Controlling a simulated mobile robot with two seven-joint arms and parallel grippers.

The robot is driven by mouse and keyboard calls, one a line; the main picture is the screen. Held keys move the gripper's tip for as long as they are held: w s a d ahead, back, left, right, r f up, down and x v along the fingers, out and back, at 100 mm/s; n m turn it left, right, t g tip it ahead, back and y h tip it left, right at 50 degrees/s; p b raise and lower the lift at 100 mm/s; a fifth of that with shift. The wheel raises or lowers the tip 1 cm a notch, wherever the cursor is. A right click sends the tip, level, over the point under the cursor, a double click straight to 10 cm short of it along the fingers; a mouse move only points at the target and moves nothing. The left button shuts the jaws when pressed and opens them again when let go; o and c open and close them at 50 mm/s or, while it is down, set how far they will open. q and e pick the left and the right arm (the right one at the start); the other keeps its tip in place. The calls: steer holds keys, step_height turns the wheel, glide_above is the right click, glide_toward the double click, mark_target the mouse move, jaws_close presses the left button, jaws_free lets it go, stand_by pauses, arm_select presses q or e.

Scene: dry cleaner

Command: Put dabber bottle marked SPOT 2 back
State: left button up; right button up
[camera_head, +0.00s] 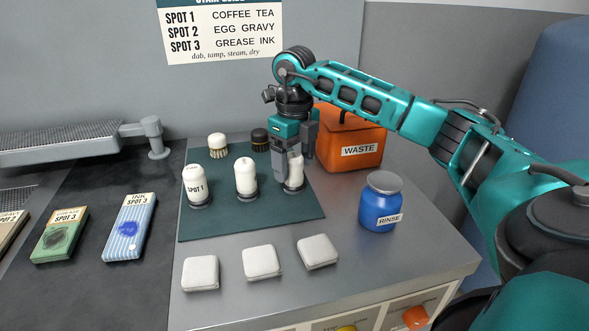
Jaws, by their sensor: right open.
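Three white dabber bottles stand upright in dark round holders on a dark green mat (238,222). The left bottle (196,182) reads SPOT 1. The middle bottle (246,182) shows no readable label. The right bottle (295,172) is partly hidden by my right gripper, and its label cannot be read, so I cannot tell which of these two is SPOT 2. My right gripper (296,165) points down and is open, with its fingers on either side of the right bottle's upper part. Contact cannot be told. My left gripper is out of view.
Two brushes (218,147) stand behind the bottles. An orange WASTE bin (362,136) is behind my right gripper, and a blue RINSE jar (380,203) is right of the mat. Several white pads (261,262) lie in front. Stained swatches (130,228) lie left.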

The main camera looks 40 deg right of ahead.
step_height(320, 180, up, 10)
steer(key=shift+f+p, duration=0.2)
steer(key=shift+p, duration=0.3)
stand_by(0.3)
